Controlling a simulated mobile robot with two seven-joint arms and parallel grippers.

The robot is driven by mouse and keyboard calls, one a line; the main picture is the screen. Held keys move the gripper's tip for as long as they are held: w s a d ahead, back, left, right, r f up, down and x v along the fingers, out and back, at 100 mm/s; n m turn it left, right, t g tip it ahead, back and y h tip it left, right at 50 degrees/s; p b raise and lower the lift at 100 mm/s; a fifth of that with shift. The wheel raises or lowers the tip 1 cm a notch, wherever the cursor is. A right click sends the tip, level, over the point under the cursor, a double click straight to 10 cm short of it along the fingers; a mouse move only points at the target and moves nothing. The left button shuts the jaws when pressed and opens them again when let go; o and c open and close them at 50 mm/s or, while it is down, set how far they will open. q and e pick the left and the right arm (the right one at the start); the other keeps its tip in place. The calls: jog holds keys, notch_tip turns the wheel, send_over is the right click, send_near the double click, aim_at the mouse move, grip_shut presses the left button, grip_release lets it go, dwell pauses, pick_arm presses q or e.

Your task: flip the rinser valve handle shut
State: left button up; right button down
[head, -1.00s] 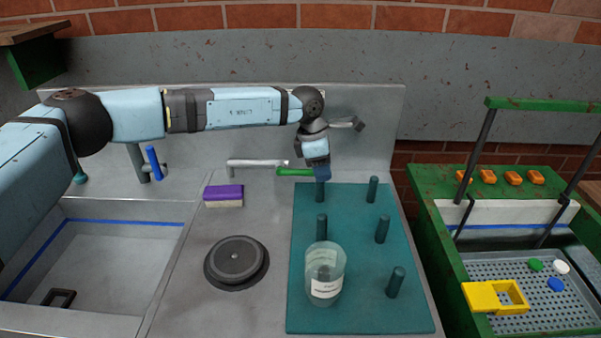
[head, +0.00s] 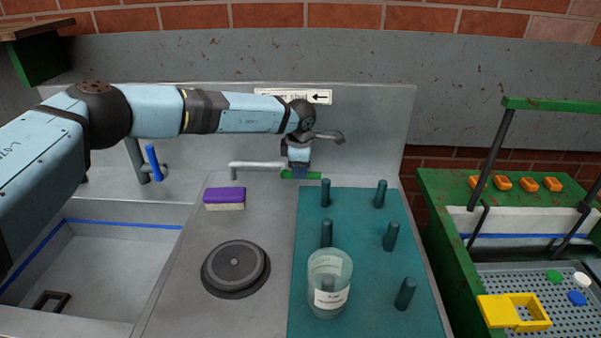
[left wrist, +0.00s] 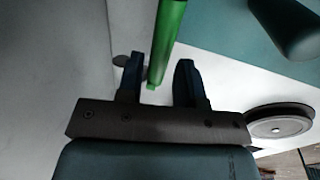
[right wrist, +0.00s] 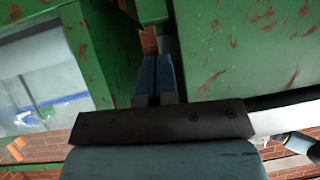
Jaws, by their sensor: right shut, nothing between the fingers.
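The rinser valve handle (head: 314,175) is a green bar at the right end of the grey rinser pipe (head: 255,164), at the foot of the back panel. My left gripper (head: 298,174) is at the handle, hiding its middle in the head view. In the left wrist view the left gripper (left wrist: 158,80) is open, with the green handle (left wrist: 167,40) reaching into the gap between its fingers, nearer the left finger. I cannot tell whether they touch. My right gripper (right wrist: 157,76) is shut and empty in the right wrist view, near green framework, and is outside the head view.
A sign (head: 318,96) reading "shut" with a left-pointing arrow is partly hidden by my left arm. A teal mat (head: 360,290) with several pegs and a clear labelled jar (head: 328,290) lies in front. A purple-topped sponge (head: 224,194) and black disc (head: 236,267) are left.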

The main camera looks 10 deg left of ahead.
pick_arm(q)
jog(key=shift+w+f, duration=0.2)
jog(key=shift+f, duration=0.75)
grip_shut()
